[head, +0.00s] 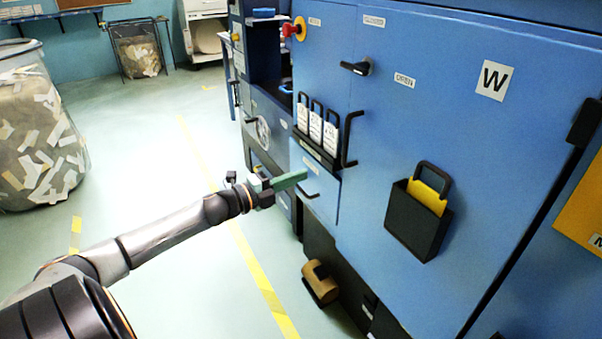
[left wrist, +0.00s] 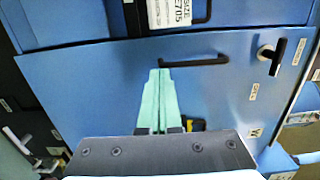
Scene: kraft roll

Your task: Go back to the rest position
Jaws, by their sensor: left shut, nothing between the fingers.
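My left gripper (head: 300,177) reaches in from the left in front of the blue machine (head: 440,120). Its green fingers are shut with nothing between them. The left wrist view shows the same closed fingertips (left wrist: 159,72) just short of a black bar handle (left wrist: 195,62) on a blue panel; whether they touch it is unclear. In the head view the fingers are near a small blue panel (head: 315,172) below a rack of white tags (head: 316,128). My right gripper is not in view.
A brown roll (head: 320,283) sits low beside the machine's base. A black holder (head: 415,222) with a yellow padlock-shaped piece is on the large door. A bin of paper scraps (head: 40,140) stands at the left. The floor between, with yellow tape lines (head: 250,262), is clear.

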